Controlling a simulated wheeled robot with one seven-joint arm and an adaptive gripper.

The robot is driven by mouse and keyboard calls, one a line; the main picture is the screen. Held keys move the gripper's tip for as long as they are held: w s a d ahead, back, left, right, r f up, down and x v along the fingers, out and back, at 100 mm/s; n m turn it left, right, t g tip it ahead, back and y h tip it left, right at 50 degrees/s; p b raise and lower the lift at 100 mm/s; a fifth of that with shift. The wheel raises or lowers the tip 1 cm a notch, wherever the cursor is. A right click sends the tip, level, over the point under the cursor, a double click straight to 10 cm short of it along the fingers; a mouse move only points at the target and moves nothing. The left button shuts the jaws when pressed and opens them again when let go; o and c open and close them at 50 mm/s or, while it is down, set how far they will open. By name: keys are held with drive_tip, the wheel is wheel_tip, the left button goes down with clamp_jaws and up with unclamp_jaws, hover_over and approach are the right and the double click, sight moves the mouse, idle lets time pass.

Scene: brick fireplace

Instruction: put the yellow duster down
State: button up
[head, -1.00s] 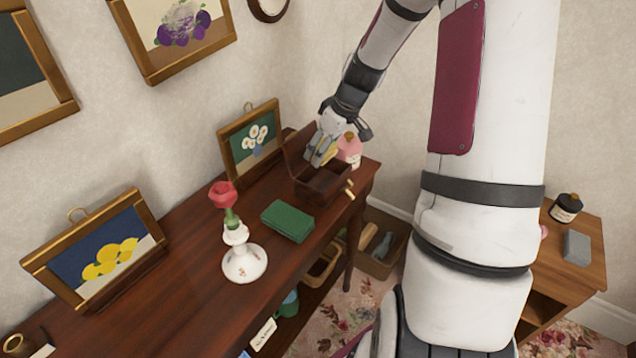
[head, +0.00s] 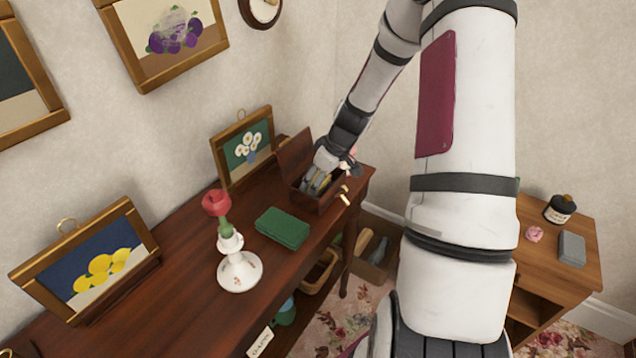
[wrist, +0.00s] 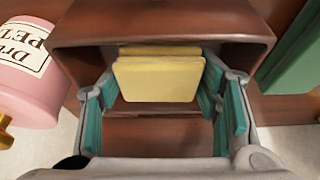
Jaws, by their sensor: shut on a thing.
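The yellow duster (wrist: 158,78) is a folded pale yellow cloth between the teal finger pads of my gripper (wrist: 163,100). My gripper is shut on it. In the head view my gripper (head: 316,180) points down into the open wooden box (head: 325,204) on the dark table, with its fingers below the rim. In the wrist view the duster is within the box (wrist: 80,32) walls. Whether it touches the box floor I cannot tell.
The raised box lid (head: 294,153) stands behind my gripper. A pink bottle (wrist: 30,80) is close beside the box. A side table (head: 585,282) stands right.

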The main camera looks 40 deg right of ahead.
drive_tip(key=shift+f, duration=0.55)
drive_tip(key=shift+f, duration=0.3)
drive_tip(key=shift+s+f, duration=0.1)
drive_tip(key=shift+f, duration=0.2)
drive_tip(key=o, duration=1.2)
drive_tip(key=shift+f, duration=0.15)
